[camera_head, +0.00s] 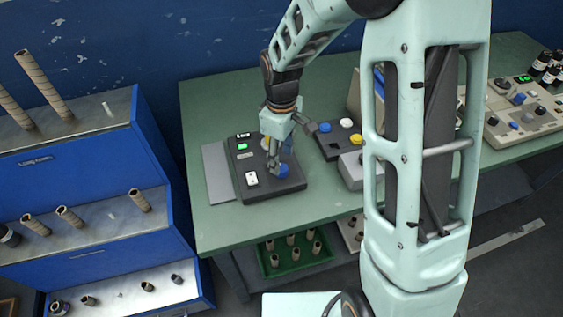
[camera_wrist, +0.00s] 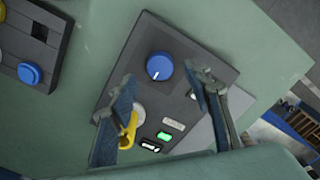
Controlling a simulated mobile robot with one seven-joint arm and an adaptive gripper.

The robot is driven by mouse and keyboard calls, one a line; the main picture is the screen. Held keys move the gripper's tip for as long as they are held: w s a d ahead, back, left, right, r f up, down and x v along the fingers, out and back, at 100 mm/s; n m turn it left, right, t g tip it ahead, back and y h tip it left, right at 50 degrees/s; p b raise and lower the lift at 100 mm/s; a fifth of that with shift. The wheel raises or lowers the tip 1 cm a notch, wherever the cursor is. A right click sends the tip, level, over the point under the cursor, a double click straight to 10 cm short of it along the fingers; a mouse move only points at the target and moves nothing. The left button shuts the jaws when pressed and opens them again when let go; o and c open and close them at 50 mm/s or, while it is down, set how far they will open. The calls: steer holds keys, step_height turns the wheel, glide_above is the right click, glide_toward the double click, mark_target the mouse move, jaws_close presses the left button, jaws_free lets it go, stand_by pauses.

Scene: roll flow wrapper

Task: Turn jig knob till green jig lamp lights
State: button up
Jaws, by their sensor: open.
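The dark jig panel (camera_head: 225,165) lies on the green table, and it fills the middle of the wrist view (camera_wrist: 122,74). Its round blue knob (camera_head: 283,171) also shows in the wrist view (camera_wrist: 159,66), with a white pointer line toward the bottom of the picture. A rectangular green indicator (camera_head: 242,146) glows bright, also in the wrist view (camera_wrist: 164,136); I cannot tell whether it is the jig lamp. My gripper (camera_head: 280,158) is open above the panel. In the wrist view its fingers (camera_wrist: 162,80) stand either side of the knob; contact is not visible.
A white switch (camera_head: 251,178) sits on the same panel. A yellow piece (camera_wrist: 130,130) shows beside one finger, near a silver round part. Another control box (camera_head: 330,145) stands to the right. A blue rack (camera_head: 80,160) with cardboard tubes stands left of the table.

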mark_target(281, 167)
step_height(281, 167, up, 8)
steer(key=shift+r, duration=0.15)
stand_by(0.5)
